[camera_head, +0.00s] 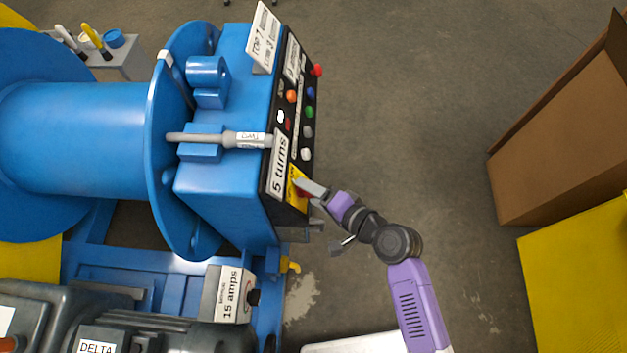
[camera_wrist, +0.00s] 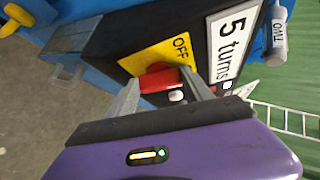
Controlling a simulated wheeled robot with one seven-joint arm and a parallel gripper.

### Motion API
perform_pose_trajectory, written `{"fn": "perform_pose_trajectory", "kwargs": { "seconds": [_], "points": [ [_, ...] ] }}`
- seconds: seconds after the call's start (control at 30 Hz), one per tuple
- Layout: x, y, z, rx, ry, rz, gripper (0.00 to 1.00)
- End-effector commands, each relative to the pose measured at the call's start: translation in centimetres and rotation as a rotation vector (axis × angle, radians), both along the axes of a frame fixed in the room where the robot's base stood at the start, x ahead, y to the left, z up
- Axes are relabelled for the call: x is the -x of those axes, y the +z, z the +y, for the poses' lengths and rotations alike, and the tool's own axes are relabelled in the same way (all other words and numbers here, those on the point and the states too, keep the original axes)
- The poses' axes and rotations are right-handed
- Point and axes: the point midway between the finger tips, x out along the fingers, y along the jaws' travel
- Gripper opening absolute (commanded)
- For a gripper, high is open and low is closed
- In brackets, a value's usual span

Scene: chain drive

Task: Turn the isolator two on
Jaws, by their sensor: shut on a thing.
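A red rotary switch handle (camera_wrist: 160,78) sits on a yellow plate (camera_wrist: 143,58) marked OFF, on the black end panel of a blue machine. The plate also shows in the head view (camera_head: 292,188), at the panel's lower end, with the handle mostly covered by my gripper (camera_head: 306,190). In the wrist view my gripper (camera_wrist: 162,88) has a finger on each side of the red handle and is shut on it. No number shows on the switch itself.
The "5 turns" sign (camera_head: 279,166) is close to the gripper. Several coloured buttons (camera_head: 308,111) line the panel above. A "15 amps" box (camera_head: 230,294) stands below. A cardboard box (camera_head: 560,130) is at the right, with clear floor between.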

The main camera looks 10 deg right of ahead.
Motion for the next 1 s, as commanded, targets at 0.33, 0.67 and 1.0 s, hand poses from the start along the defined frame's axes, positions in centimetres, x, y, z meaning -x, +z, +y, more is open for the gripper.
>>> {"fn": "perform_pose_trajectory", "kwargs": {
  "seconds": [0.33,0.67,1.0],
  "points": [
    [-0.2,1.3,0.03,-0.036,-0.101,0.198,0.19],
    [-0.41,1.31,0.14,-0.071,-0.192,0.376,0.19],
    [-0.59,1.06,0.15,-0.096,-0.255,0.497,0.19]
  ]
}}
